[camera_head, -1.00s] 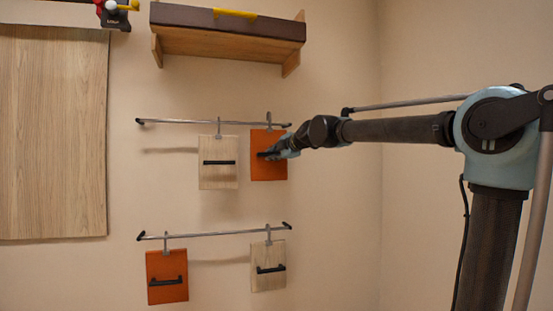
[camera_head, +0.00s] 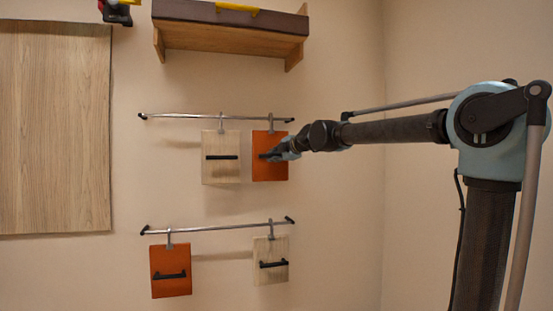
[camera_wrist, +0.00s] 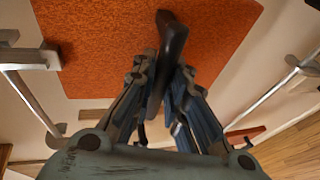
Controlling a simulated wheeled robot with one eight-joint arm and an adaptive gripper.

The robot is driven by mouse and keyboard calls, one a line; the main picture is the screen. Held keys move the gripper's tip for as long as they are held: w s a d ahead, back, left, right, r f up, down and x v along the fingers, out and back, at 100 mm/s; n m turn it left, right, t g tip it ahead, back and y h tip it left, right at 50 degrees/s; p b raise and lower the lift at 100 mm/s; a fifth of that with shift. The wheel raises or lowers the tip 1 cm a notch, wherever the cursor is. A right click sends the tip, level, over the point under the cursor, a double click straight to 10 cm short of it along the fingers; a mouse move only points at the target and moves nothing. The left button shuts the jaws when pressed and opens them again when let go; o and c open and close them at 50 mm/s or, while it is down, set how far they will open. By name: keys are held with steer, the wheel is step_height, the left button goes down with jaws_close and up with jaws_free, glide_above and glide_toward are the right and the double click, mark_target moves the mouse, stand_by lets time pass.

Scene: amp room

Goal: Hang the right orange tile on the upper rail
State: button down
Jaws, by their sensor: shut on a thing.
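The right orange tile (camera_head: 270,170) is at the right end of the upper rail (camera_head: 180,116), beside a pale wood tile (camera_head: 221,172). Its grey hook (camera_head: 271,122) overlaps the rail in the head view; I cannot tell surely whether it bears on it. My gripper (camera_head: 270,156) is shut on the tile's black handle. In the wrist view the fingers (camera_wrist: 160,90) close around the handle (camera_wrist: 171,38), with the orange face (camera_wrist: 100,45) behind.
The lower rail (camera_head: 215,227) holds another orange tile (camera_head: 171,285) at left and a pale tile (camera_head: 271,250) at right. A wooden shelf (camera_head: 225,45) is above. A wood panel (camera_head: 50,130) is at left. Wall right of the rails is bare.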

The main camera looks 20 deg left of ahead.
steer(key=c, duration=1.5)
jaws_free()
